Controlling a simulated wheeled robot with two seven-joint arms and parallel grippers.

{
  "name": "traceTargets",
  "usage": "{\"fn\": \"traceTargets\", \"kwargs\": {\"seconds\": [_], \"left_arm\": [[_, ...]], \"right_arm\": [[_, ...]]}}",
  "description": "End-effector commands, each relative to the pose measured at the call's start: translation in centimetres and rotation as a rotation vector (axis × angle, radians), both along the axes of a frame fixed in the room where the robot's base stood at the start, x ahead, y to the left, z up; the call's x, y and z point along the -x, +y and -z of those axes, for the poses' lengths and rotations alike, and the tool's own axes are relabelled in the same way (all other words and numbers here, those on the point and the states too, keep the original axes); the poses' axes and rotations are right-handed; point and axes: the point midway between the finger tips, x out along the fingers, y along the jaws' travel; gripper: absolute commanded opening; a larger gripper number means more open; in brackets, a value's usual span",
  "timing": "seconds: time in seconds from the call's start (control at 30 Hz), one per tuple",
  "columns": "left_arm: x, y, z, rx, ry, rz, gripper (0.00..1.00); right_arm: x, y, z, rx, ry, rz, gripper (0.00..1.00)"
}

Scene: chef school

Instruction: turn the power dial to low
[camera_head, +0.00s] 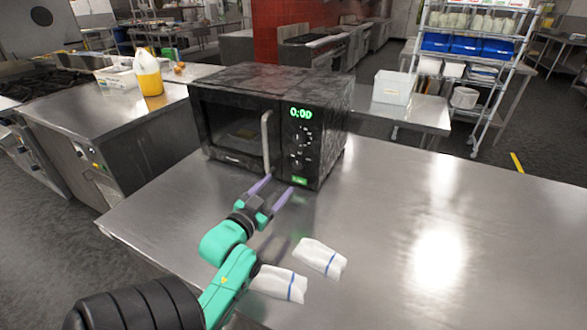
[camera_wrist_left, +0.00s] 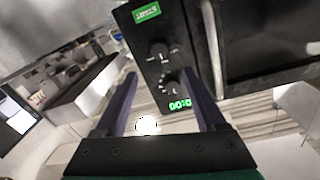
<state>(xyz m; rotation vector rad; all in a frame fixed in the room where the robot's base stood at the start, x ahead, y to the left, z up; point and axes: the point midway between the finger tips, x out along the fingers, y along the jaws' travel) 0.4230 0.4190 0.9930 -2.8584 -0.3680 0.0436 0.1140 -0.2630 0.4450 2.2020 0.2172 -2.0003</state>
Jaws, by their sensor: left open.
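A dark microwave (camera_head: 233,120) stands on a steel table, its door closed. Its control panel (camera_head: 312,155) carries a green 0:00 display, an upper dial (camera_head: 297,140), a lower dial (camera_head: 297,163) and a green start button. In the left wrist view the panel is upside down, with the lower dial (camera_wrist_left: 158,50) above the upper dial (camera_wrist_left: 168,82). The labels are too small to tell which is the power dial. My left gripper (camera_head: 277,186) is open and empty, in front of and below the panel. Its purple fingers (camera_wrist_left: 168,82) appear on both sides of the dials. My right gripper is out of view.
The vertical door handle (camera_head: 266,142) sticks out just left of the panel. Two folded white cloths (camera_head: 320,258) (camera_head: 280,283) lie on the steel table (camera_head: 420,220) near my left arm. The table's right side is clear.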

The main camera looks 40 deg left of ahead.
Motion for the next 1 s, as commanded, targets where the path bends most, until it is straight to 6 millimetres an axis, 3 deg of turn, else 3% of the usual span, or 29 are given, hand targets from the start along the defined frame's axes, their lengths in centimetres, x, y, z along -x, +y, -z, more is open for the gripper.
{"fn": "traceTargets", "kwargs": {"seconds": [0.2,0.33,0.5,0.7,0.9,1.0], "left_arm": [[-5.7,1.5,-0.5,-0.001,-0.002,0.000,0.72],[-8.2,2.1,-0.3,0.000,-0.001,0.000,0.72],[-9.5,2.5,-0.1,-0.002,0.001,0.000,0.72],[-9.5,2.5,-0.1,-0.001,0.001,0.000,0.72],[-9.5,2.5,-0.1,-0.001,0.001,0.000,0.00],[-9.5,2.5,-0.1,0.000,0.001,0.000,0.00]], "right_arm": [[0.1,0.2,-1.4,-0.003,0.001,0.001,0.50],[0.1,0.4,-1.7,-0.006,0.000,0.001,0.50],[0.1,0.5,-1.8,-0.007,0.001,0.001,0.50],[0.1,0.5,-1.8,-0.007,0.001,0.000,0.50],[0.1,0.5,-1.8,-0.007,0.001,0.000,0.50],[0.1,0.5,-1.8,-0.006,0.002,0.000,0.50]]}}
